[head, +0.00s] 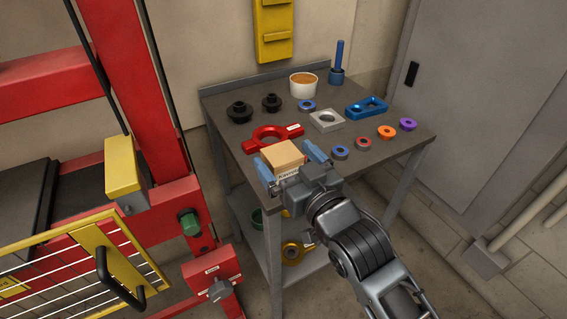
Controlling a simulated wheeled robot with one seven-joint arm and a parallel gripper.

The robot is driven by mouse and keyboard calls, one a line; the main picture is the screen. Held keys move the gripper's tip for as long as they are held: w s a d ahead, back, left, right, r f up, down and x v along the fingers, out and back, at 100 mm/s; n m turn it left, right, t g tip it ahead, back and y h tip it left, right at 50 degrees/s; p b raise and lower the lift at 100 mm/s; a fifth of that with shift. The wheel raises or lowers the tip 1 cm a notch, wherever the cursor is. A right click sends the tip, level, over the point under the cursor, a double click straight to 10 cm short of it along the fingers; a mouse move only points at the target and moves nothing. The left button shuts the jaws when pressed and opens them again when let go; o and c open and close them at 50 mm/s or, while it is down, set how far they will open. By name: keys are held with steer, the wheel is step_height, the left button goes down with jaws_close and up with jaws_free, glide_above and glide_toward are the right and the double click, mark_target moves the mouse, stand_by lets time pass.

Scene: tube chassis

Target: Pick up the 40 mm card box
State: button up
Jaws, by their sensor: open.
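A tan card box (283,155) with a white label on its front side is at the front left part of the grey table (402,153). My gripper (291,163) is open, with one blue finger on the left of the box and the other on its right. The box sits between the fingers. I cannot tell whether either finger touches it. The lower front of the box is partly hidden by my gripper, and its size cannot be read.
A red ring clamp (270,136) lies just behind the box. A grey square block (327,121), a blue bracket (366,107), a white bowl (303,88) and several small rings are around it. A red frame (125,75) stands left of the table.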

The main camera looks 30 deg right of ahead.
mark_target(277, 147)
steer(key=w, duration=0.4)
steer(key=shift+w, duration=0.15)
steer(key=c, duration=1.2)
steer(key=shift+c, duration=0.4)
steer(key=shift+r, duration=0.15)
